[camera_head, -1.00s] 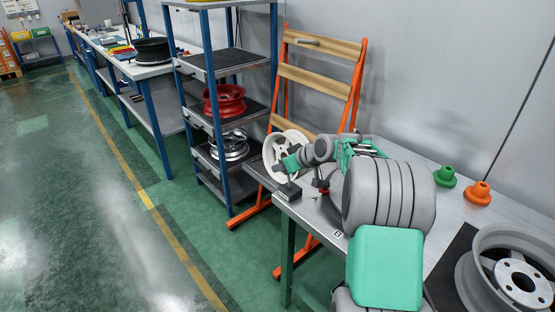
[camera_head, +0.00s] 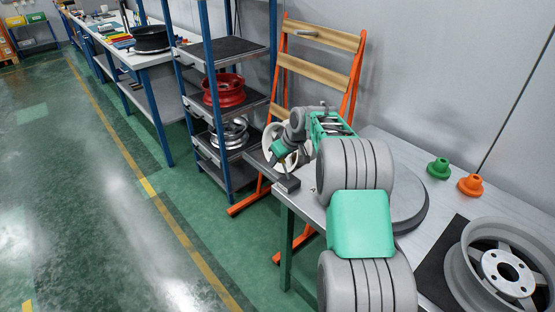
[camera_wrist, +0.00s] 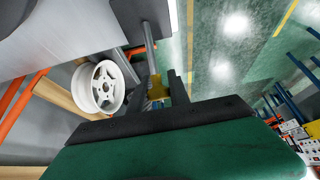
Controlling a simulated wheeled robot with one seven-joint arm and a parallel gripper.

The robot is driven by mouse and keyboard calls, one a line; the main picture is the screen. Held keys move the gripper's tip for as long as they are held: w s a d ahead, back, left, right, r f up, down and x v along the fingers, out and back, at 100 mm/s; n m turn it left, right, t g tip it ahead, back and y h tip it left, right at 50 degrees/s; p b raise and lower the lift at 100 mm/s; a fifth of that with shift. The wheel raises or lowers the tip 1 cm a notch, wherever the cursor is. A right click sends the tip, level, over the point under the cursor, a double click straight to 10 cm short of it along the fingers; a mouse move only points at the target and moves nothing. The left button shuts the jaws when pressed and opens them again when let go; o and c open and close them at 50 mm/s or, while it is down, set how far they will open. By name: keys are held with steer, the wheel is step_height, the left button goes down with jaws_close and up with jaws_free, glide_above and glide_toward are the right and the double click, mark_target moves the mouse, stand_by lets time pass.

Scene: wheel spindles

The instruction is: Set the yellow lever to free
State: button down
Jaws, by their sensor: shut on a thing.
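The yellow lever (camera_wrist: 157,89) shows in the wrist view as a small yellow piece between my fingers, with a metal rod (camera_wrist: 149,45) running from near it toward the grey table. My gripper (camera_wrist: 163,82) is shut on it. Most of the lever is hidden by the dark fingers, so its setting cannot be read. In the head view my green wrist hangs past the table's far left corner, and the lever cannot be made out there. A white wheel (camera_wrist: 98,87) is beside the fingers; in the head view (camera_head: 272,146) my wrist partly covers it.
A dark block (camera_head: 288,184) sits at the table corner. An orange and wooden rack (camera_head: 318,74) stands behind. A blue shelf (camera_head: 239,50) holds a red wheel (camera_head: 224,90). Green (camera_head: 438,168) and orange (camera_head: 470,185) cones and a grey wheel (camera_head: 507,272) are on the table. Floor left is open.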

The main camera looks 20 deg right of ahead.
mark_target(284, 165)
steer(key=shift+f, duration=0.1)
steer(key=c, duration=1.3)
jaws_free()
steer(key=shift+o, duration=0.2)
steer(key=v, duration=0.6)
steer(key=shift+s+r+b, duration=0.1)
steer(key=shift+r+b, duration=0.2)
steer(key=shift+r, duration=0.1)
steer(key=shift+s+d+r, duration=0.1)
steer(key=shift+s+r, duration=0.15)
steer(key=shift+r, duration=0.15)
steer(key=s+a+r+m+p, duration=0.1)
steer(key=s+a+r, duration=0.45)
steer(key=s, duration=0.25)
steer(key=s+a+f+m+g+h, duration=0.1)
steer(key=s+a+f, duration=0.1)
steer(key=s, duration=1)
steer(key=s+a+f+m+g+h+p, duration=0.1)
steer(key=s+a, duration=0.4)
steer(key=s, duration=0.7)
steer(key=shift+s+f+m, duration=0.4)
steer(key=shift+f+m, duration=0.1)
steer(key=shift+m, duration=0.1)
